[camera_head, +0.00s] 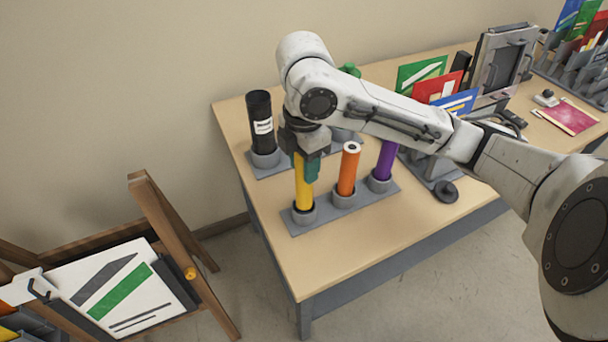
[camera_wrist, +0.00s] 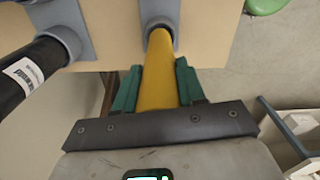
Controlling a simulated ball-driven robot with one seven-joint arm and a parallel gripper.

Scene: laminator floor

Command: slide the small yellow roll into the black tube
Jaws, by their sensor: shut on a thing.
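The small yellow roll (camera_head: 303,184) stands upright in a round grey holder at the left end of the front rack (camera_head: 323,213). My gripper (camera_head: 306,163) is above it with its green fingers shut on the roll's upper part. In the wrist view the yellow roll (camera_wrist: 158,75) lies between the two green fingers (camera_wrist: 157,88), its far end in the grey holder. The black tube (camera_head: 261,122), with a white label and an open top, stands upright in a holder on the back rack, left of my gripper. The wrist view shows part of the black tube (camera_wrist: 20,78) at the left.
An orange roll (camera_head: 348,169) and a purple roll (camera_head: 386,160) stand on the same front rack, right of the yellow one. Coloured cards (camera_head: 437,88) and a grey machine (camera_head: 500,62) are further right. The table's front left is clear. A wooden easel (camera_head: 178,245) stands left on the floor.

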